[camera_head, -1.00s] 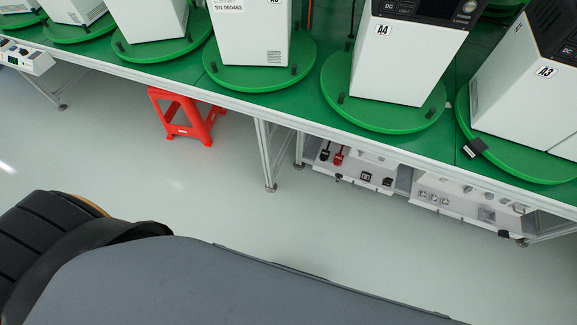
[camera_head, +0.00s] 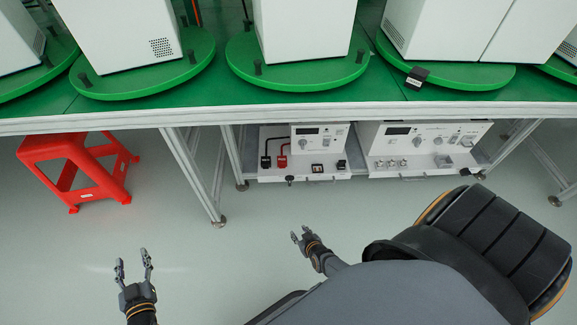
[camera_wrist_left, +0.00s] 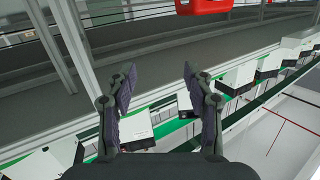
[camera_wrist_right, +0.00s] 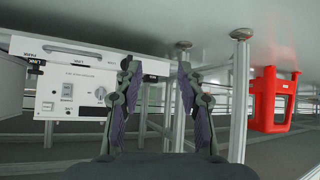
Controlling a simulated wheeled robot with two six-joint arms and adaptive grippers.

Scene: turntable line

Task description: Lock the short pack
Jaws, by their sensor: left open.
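Several white packs stand upright on green turntables along the table: one at left (camera_head: 125,35), one in the middle (camera_head: 305,30), one at right (camera_head: 450,25). Their tops are cut off, so I cannot tell which is short. The left turntable (camera_head: 140,87) and middle turntable (camera_head: 300,78) carry small black pegs. A black clip-like piece (camera_head: 417,76) sits on the right turntable's front rim (camera_head: 480,78). My left gripper (camera_head: 133,262) is open and empty, low over the floor. My right gripper (camera_head: 300,234) is open and empty, also before the table, away from the packs.
A red stool (camera_head: 75,160) stands below the table at left. Two white instrument units (camera_head: 325,145) (camera_head: 430,140) with knobs and sockets sit under the table edge. Table legs (camera_head: 190,170) stand between stool and units. The floor (camera_head: 60,270) before the table is clear.

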